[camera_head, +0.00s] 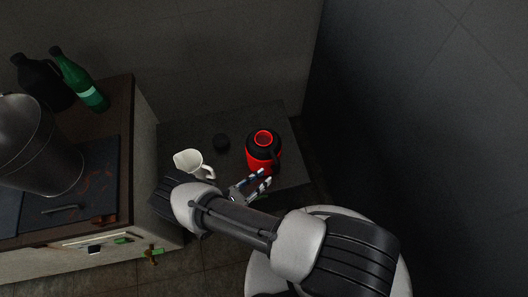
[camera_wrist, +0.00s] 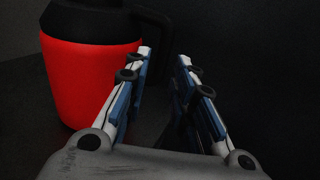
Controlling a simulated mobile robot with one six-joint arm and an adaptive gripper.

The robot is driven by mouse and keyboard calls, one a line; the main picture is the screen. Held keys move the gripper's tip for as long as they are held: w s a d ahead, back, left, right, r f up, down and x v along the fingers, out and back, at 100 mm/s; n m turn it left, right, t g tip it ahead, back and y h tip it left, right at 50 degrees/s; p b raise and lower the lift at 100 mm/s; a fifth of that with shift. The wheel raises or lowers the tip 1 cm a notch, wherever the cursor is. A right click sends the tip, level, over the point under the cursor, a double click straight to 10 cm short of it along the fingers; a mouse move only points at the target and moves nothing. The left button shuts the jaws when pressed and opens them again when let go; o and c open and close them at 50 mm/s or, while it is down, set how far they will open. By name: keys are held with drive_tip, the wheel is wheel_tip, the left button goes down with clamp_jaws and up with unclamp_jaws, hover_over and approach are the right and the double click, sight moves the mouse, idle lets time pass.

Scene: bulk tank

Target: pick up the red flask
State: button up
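The red flask (camera_head: 264,158) stands upright on a low dark surface in the head view. It has a red body, a black upper part and a black handle on its right side. In the wrist view the flask (camera_wrist: 88,80) fills the upper left, with its handle reaching right above the fingertips. My gripper (camera_head: 261,181) is at the near side of the flask, low beside its handle. In the wrist view my gripper (camera_wrist: 165,60) is open, with nothing seen between the fingers. I cannot tell whether the left finger touches the flask.
A white jug (camera_head: 190,163) stands left of the flask, close to my arm. A cabinet (camera_head: 145,130) at left holds a metal bucket (camera_head: 40,150), a green bottle (camera_head: 84,84) and a black jug (camera_head: 42,80). Walls stand behind and at right.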

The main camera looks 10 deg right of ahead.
sight(276, 171)
drive_tip(key=x, duration=0.4)
drive_tip(key=f+x, duration=0.1)
drive_tip(key=x, duration=0.1)
drive_tip(key=shift+d, duration=0.45)
drive_tip(key=shift+w+d, duration=0.2)
drive_tip(key=shift+d, duration=0.2)
clamp_jaws()
